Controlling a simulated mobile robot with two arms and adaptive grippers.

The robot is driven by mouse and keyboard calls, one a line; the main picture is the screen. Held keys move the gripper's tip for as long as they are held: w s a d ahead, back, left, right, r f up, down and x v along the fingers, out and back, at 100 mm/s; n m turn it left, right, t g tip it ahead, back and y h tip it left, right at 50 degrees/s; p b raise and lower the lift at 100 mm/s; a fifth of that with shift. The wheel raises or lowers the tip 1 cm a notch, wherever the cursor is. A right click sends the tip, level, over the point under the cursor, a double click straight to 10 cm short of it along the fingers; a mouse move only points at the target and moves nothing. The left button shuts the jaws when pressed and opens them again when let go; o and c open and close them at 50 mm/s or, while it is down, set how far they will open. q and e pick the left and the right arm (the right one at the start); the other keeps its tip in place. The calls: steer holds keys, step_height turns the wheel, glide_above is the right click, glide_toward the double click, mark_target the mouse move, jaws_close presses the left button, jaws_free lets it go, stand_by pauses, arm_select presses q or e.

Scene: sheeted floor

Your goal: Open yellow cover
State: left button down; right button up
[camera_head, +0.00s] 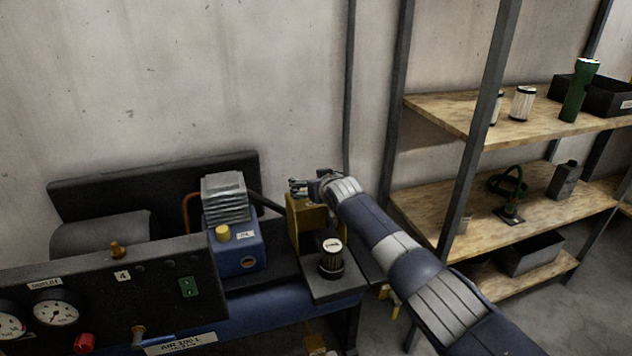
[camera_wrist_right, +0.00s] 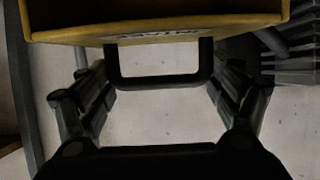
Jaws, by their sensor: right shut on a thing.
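The yellow cover (camera_head: 307,222) is a box-like housing at the right end of the compressor. In the right wrist view its lower edge (camera_wrist_right: 160,26) fills the top, with partly readable dark lettering. A black U-shaped handle (camera_wrist_right: 158,82) sticks out from it between my right gripper's fingers. My right gripper (camera_head: 299,187) is at the top of the cover, shut on this handle; its fingers (camera_wrist_right: 160,95) show on both sides. The arm and wrist partly hide the cover's right side in the head view. My left gripper is not in view.
A blue compressor block (camera_head: 237,247) with grey fins stands left of the cover. A dark canister (camera_head: 331,261) stands in front of it. A gauge panel (camera_head: 110,290) is at lower left. Wooden shelves (camera_head: 445,207) stand at right, with a green flashlight (camera_head: 577,92) on top.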

steer(key=shift+r, duration=0.1)
steer(key=o, duration=1.4)
steer(key=shift+s, duration=0.15)
steer(key=shift+v, duration=5.85)
steer(key=shift+d, duration=0.1)
